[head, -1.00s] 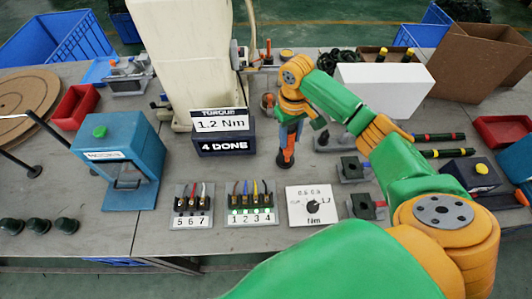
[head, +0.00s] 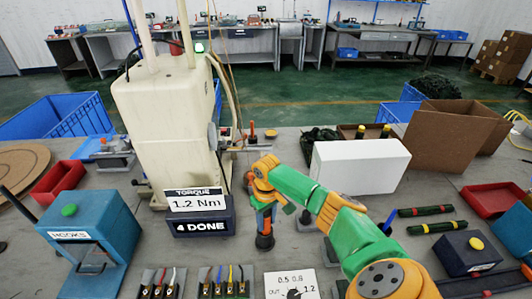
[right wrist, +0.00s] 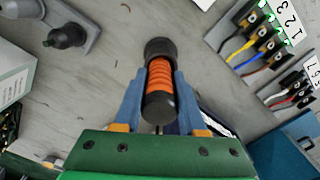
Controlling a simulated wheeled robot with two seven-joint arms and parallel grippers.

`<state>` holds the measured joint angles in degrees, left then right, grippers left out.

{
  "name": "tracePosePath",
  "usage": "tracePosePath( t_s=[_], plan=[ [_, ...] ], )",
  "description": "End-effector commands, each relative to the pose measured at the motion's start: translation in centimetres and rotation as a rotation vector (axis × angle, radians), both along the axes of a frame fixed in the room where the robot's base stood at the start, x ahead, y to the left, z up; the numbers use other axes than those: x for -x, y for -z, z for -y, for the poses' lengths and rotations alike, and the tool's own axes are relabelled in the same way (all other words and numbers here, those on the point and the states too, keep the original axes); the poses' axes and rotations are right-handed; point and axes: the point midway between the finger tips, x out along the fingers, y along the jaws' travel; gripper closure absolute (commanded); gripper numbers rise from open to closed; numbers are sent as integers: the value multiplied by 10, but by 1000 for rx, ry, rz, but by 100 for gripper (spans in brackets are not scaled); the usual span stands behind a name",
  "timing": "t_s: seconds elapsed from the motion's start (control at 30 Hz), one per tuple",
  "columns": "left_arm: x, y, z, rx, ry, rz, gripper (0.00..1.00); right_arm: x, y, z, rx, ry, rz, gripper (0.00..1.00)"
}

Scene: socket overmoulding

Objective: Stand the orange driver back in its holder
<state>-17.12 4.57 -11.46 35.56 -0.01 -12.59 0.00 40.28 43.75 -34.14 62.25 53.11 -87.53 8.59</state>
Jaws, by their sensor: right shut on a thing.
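The orange driver (right wrist: 160,78) has a ribbed orange grip and a black near end. In the right wrist view it is between the blue fingers of my right gripper (right wrist: 158,95), which is shut on it. In the head view my right gripper (head: 265,215) points down just right of the torque display, with the driver mostly hidden. A dark round piece (head: 264,241) is at the driver's lower end, and it also shows in the right wrist view (right wrist: 160,48). I cannot tell whether this is the holder or part of the driver. My left gripper is out of view.
The torque display (head: 204,228) reads 1.2 Nm and 4 DONE. Wire blocks (head: 225,285) and a dial card (head: 290,285) lie in front. A white box (head: 360,165) stands behind my right arm. The blue hooks box (head: 88,245) is at left.

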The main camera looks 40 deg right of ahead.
Motion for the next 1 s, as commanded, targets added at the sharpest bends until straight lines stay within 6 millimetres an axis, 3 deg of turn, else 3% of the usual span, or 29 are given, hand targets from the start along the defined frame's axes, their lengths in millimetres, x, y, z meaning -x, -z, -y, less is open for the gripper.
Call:
tracePosePath(
  t_s=[0.2,0.23,0.33,0.67,1.0],
  plan=[
    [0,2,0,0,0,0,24,0,3,0,0,1,0,100],
    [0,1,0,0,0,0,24,0,3,0,0,1,0,54],
    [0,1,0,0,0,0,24,0,2,0,0,1,0,30],
    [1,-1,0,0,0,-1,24,0,-4,0,0,0,1,30],
    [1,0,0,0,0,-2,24,-2,-90,0,1,1,5,30]
  ],
)
